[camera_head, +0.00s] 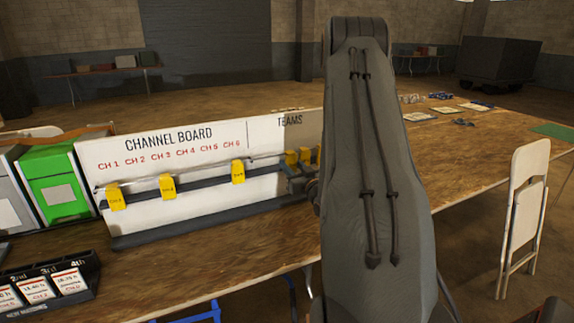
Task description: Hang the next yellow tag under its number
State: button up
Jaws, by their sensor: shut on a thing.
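The white channel board (160,150) stands on the wooden table, with red labels CH 1 to CH 6 above a dark rail. One yellow tag (115,197) hangs below CH 1, another yellow tag (167,186) roughly below CH 3, and a third yellow tag (238,171) below CH 6. Their print is too small to read surely. More yellow tags (304,155) cluster under TEAMS at the board's right end. My gripper (296,181) shows only partly beside them, low at the board's right end; my arm covers the rest. It is shut on a yellow tag, whose outline I cannot separate from the cluster.
A green box (54,180) stands left of the board. A dark holder (60,286) with cards marked 2nd, 3rd and 4th is at the table's front left. A white folding chair (525,210) stands at right. The table before the board is clear.

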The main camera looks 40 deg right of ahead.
aim_at(292, 165)
jog(key=shift+p+v, duration=0.75)
jog(key=shift+v, duration=2.35)
